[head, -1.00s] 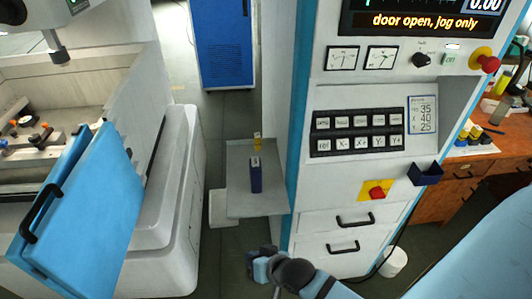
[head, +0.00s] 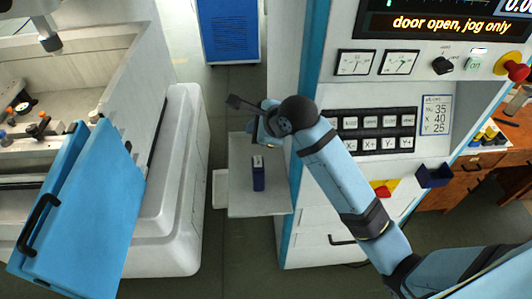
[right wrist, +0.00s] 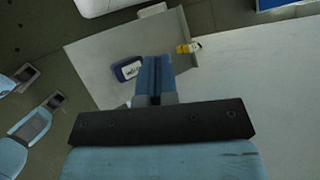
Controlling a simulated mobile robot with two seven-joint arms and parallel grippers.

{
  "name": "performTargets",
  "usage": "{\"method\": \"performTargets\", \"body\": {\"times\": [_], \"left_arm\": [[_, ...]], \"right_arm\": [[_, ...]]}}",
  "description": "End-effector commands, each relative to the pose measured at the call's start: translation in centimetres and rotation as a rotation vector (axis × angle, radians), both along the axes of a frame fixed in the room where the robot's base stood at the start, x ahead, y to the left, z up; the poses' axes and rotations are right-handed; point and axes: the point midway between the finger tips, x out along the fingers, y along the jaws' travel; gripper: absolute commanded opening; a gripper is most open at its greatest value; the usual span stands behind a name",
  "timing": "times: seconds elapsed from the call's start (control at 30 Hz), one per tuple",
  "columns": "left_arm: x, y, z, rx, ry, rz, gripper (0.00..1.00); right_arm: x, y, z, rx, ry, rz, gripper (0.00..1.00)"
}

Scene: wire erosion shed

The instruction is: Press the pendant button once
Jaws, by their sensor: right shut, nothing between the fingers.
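No part is plainly marked as the pendant, and I cannot make out its button. A small dark blue box (head: 258,178) with a white label stands on a grey shelf (head: 262,206); it also shows in the right wrist view (right wrist: 128,71), left of the fingers. A small yellow thing (right wrist: 187,48) lies beyond it, hidden in the head view. My right gripper (head: 257,138) hangs above the shelf near the box, apart from it as far as I can tell. Its fingers (right wrist: 155,65) are shut and empty. My left gripper is not in view.
The machine cabinet right of the shelf has a black key panel (head: 375,131), a selector knob (head: 442,66) and a red stop button (head: 518,71). An open blue door (head: 85,215) stands at left.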

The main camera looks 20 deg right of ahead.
Motion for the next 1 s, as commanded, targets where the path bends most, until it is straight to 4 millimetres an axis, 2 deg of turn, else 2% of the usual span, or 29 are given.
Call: {"method": "performTargets", "body": {"times": [0.47, 0.57, 1.0], "left_arm": [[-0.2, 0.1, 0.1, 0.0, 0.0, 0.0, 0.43], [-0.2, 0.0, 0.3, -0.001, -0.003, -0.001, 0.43], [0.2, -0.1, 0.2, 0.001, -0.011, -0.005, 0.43]], "right_arm": [[0.0, 0.0, -0.1, 0.01, 0.009, -0.011, 0.0], [0.1, 0.0, -0.9, 0.009, 0.009, -0.012, 0.0], [0.0, 0.0, -7.0, 0.011, 0.01, -0.012, 0.0]]}}
